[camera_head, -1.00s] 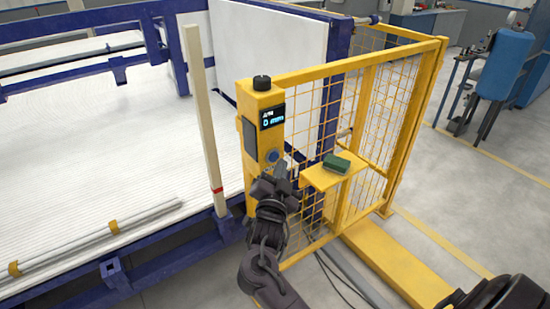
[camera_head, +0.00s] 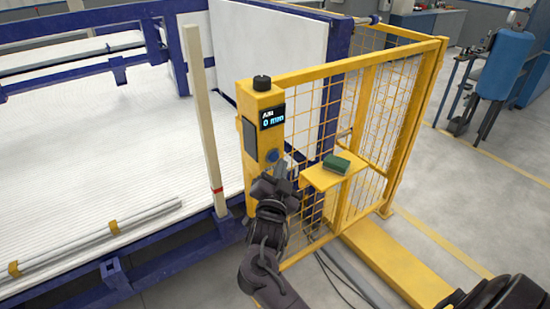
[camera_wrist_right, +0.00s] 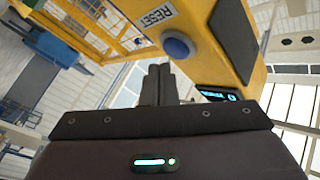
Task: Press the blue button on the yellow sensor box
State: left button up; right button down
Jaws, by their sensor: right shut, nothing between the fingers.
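The yellow sensor box (camera_head: 262,122) stands upright at the cage corner, with a lit display (camera_head: 271,117) reading 0 and a black knob on top. Its blue button (camera_head: 272,155) is on the face below the display. In the right wrist view the blue button (camera_wrist_right: 178,47) sits beside a RESET label (camera_wrist_right: 159,16). My right gripper (camera_head: 283,170) is just below the button in the head view. My left gripper is not in view.
A small yellow shelf (camera_head: 318,178) with a green block (camera_head: 337,164) is right of my gripper. The yellow mesh fence (camera_head: 375,100) stands behind. A pale post (camera_head: 203,110) and the white ribbed bed (camera_head: 90,150) with pipes lie left.

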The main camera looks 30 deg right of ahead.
jog(key=shift+w, duration=0.1)
jog(key=shift+w, duration=0.35)
jog(key=shift+w+b, duration=0.35)
jog(key=shift+b, duration=0.05)
dwell(0.7)
dwell(0.4)
jog(key=shift+s+p, duration=0.35)
jog(key=shift+s, duration=0.45)
jog(key=s+p, duration=0.1)
jog(key=s, duration=0.4)
jog(key=shift+d+p, duration=0.2)
jog(key=shift+p, duration=0.1)
